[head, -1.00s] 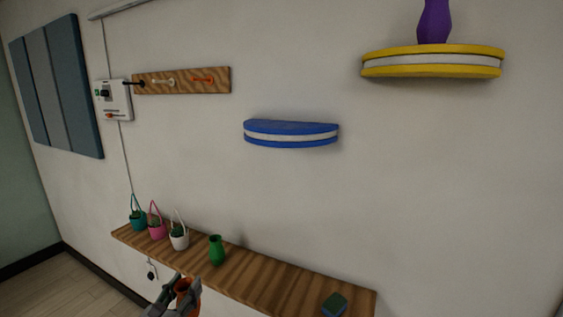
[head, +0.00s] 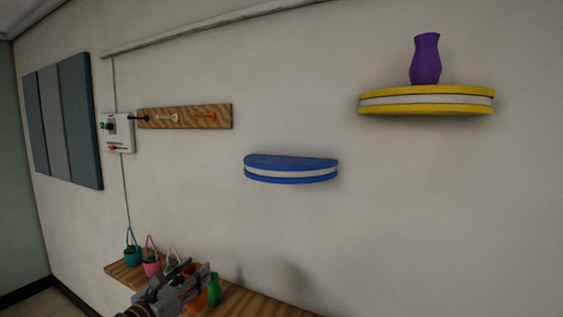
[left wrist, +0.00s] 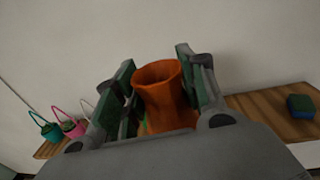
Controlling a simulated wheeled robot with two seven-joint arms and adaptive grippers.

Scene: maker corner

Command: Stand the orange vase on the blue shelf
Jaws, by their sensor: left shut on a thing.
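The orange vase (left wrist: 162,95) is upright between the two fingers of my left gripper (left wrist: 157,88) in the left wrist view. In the head view my left gripper (head: 192,277) is shut on the orange vase (head: 196,300), in front of the wooden shelf, with the vase partly hidden by the fingers. The blue shelf (head: 290,171) is a half-round board on the wall, up and to the right of the gripper. Its top is bare. My right gripper is not in view.
A yellow shelf (head: 428,107) with a purple vase (head: 425,60) is up right. A peg rail (head: 185,117) hangs left.

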